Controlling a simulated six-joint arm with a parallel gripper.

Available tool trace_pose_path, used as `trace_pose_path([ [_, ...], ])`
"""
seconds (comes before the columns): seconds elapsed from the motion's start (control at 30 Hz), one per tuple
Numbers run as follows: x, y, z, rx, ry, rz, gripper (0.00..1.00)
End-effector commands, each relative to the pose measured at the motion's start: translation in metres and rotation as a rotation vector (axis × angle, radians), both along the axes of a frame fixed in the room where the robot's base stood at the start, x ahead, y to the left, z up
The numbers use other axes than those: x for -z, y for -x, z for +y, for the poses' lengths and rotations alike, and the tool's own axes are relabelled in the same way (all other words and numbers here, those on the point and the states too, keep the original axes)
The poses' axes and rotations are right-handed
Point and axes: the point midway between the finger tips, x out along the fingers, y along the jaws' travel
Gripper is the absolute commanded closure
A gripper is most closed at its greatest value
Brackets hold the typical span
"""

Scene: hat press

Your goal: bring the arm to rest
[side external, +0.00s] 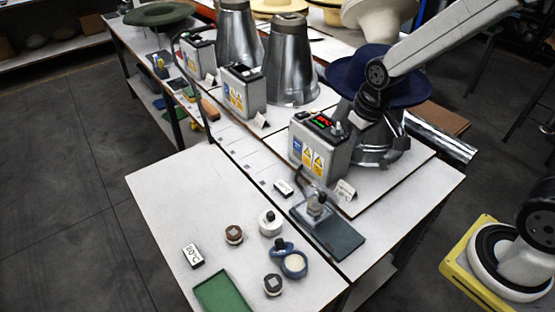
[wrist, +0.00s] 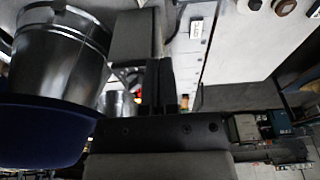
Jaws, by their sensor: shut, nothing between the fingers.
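My gripper (wrist: 157,85) shows in the wrist view with its two dark fingers together and nothing between them. In the side view my arm reaches in from the upper right, and its wrist hangs in front of the blue hat. The fingertips are hard to make out there against the dark press parts. The blue hat (side external: 345,72) sits over the nearest metal press (side external: 385,150). The hat (wrist: 40,135) and a shiny metal cone (wrist: 60,45) fill the left of the wrist view.
A control box (side external: 322,143) with a lit red and green display stands close to the wrist. Two metal cones (side external: 290,65) stand behind it.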

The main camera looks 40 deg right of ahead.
Motion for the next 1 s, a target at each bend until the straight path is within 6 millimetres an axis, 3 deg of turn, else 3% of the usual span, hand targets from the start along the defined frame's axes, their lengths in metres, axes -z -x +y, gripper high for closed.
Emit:
trace_pose_path([
  [0.2,0.011,0.050,0.005,0.000,-0.002,-0.030,1.00],
  [0.4,0.016,0.073,0.007,0.000,-0.003,-0.046,1.00],
  [1.0,0.017,0.076,0.007,0.000,-0.004,-0.047,1.00],
])
